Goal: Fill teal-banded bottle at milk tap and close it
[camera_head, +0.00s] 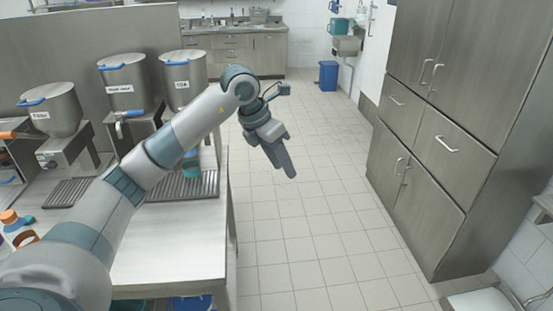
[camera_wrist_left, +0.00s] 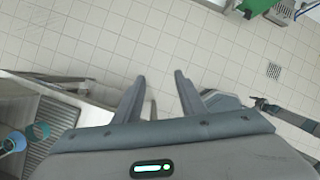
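My left gripper (camera_head: 284,160) is held out over the floor, to the right of the counter. In the left wrist view its two fingers (camera_wrist_left: 161,88) are apart with nothing between them. A bottle with a teal part (camera_head: 191,167) stands on the drip tray below the right-hand dispenser (camera_head: 184,78), partly hidden behind my left arm. In the left wrist view two teal round shapes (camera_wrist_left: 15,140) show at the left edge by a drip tray (camera_wrist_left: 48,122). The dispenser labels are too small to read surely. My right gripper is not seen.
Two more dispensers (camera_head: 122,84) (camera_head: 50,112) stand along the steel counter (camera_head: 170,250). Orange-topped items (camera_head: 10,217) are at the counter's left. Tall steel cabinets (camera_head: 440,120) stand at right. The tiled floor (camera_head: 310,210) between is clear.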

